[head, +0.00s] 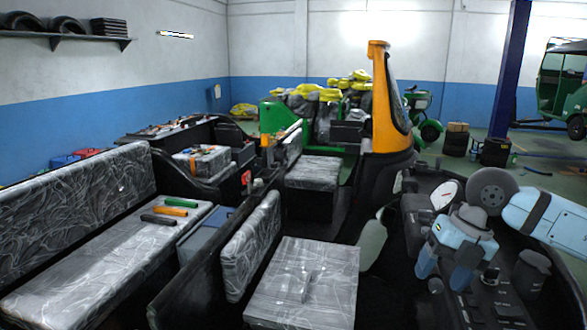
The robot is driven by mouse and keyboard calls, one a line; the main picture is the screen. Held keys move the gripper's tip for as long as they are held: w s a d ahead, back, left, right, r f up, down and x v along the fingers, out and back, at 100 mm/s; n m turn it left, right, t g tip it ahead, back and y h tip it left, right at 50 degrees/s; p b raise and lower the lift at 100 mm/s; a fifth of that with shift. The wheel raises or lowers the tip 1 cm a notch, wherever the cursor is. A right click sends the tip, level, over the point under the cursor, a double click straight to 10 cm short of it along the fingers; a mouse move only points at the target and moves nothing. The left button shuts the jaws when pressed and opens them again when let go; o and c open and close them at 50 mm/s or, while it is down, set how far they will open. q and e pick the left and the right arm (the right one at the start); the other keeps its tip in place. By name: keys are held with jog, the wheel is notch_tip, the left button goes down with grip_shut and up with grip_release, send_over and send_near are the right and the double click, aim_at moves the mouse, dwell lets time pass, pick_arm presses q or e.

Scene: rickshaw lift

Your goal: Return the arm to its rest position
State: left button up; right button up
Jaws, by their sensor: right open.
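My right arm (545,218) comes in from the right edge, light blue and grey. Its gripper (446,272) points down over the dark panel at the lower right. The fingers are apart, and I see nothing held between them. The fingertips are close to the dark surface; I cannot tell whether they touch it. My left arm and gripper are not in view.
A yellow and black rickshaw front (384,110) stands upright behind the gripper. Grey patterned seats (320,265) fill the lower middle. A long bench (80,270) at left carries several coloured tools (173,211). A blue pillar (508,70) stands at back right.

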jog(key=s+a+f+m+t+y+p, duration=0.1)
jog(key=s+a+m+y+p, duration=0.15)
jog(key=a+y, duration=0.7)
jog(key=s+a+f+m+y+p, duration=0.1)
jog(key=s+a+f+m+y, duration=0.15)
jog(key=a+y, duration=0.65)
jog(key=d+f+m+t+h+p, duration=0.1)
jog(key=d+f+m+t+h, duration=0.3)
jog(key=m+t, duration=0.45)
jog(key=d+f+m+t+h+p, duration=0.2)
jog(key=f+m+t+h, duration=0.5)
jog(key=m, duration=0.3)
pick_arm(q)
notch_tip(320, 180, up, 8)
jog(key=p, duration=0.1)
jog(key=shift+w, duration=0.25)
pick_arm(e)
jog(key=s+d+f+m+g+h, duration=0.2)
jog(key=s+d+f+m+h, duration=0.1)
jog(key=s+f, duration=0.5)
jog(key=s+d+f+m+g+h, duration=0.3)
jog(key=s+f+m+h, duration=0.1)
jog(key=s+f, duration=0.4)
jog(key=shift+d+f+g+h, duration=0.35)
jog(key=shift+f+h, duration=0.2)
jog(key=shift+f, duration=0.35)
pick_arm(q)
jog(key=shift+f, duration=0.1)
pick_arm(e)
jog(key=shift+m, duration=0.25)
